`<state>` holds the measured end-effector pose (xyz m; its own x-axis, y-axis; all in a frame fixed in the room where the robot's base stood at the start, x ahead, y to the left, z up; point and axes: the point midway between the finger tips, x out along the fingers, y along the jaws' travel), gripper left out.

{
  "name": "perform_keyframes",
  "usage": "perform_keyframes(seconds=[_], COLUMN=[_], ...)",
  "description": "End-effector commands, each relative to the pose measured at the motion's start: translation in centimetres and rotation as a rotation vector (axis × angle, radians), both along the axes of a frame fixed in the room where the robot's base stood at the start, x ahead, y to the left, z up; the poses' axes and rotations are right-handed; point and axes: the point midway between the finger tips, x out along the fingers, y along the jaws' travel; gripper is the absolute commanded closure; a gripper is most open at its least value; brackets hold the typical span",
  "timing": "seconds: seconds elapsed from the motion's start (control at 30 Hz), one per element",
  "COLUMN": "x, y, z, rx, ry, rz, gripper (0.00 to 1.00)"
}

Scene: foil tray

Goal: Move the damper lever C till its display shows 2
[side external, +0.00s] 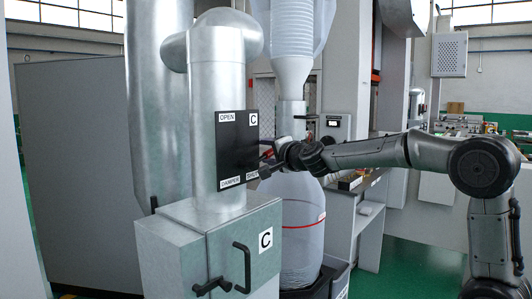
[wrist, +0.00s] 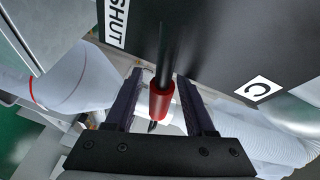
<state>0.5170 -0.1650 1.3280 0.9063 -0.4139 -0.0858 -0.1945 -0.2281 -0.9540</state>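The damper lever C has a black rod and a red grip (wrist: 161,101); the red also shows beside my gripper in the side view (side external: 266,154). It stands out from a black panel (side external: 232,150) labelled OPEN, C, DAMPER and SHUT, which also fills the top of the wrist view (wrist: 225,45). My gripper (wrist: 160,75) is open, with one finger on each side of the lever and gaps between the fingers and the red grip. In the side view my gripper (side external: 277,160) is at the panel's lower right. I cannot make out a number on any display.
The panel is on a metal duct (side external: 217,105) above a grey cabinet (side external: 210,245) marked C with black handles. A translucent bag (side external: 303,235) with a red band hangs close below my gripper. A small grey box with a dark screen (side external: 334,123) stands behind.

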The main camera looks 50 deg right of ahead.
Motion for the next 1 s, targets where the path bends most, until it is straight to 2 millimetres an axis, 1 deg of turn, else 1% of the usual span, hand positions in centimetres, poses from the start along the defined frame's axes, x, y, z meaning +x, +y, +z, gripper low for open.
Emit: perform_keyframes(seconds=[0.17, 0.27, 0.33, 0.47, 0.6, 0.8, 1.0], x=[-0.1, -0.6, -1.4, -3.6, -6.5, -10.0, -12.0], y=[0.0, 0.3, 0.7, 1.7, 3.1, 4.6, 5.5], z=[0.0, 0.1, 0.2, 0.5, 0.7, 1.0, 1.2], rx=[0.000, 0.001, 0.001, 0.001, 0.002, 0.001, 0.001], ry=[0.000, -0.001, -0.002, -0.003, -0.004, -0.003, -0.001], rz=[0.000, 0.000, 0.000, 0.003, 0.003, 0.003, 0.001], gripper=[0.45, 0.45, 0.45, 0.45, 0.45, 0.45, 0.45])
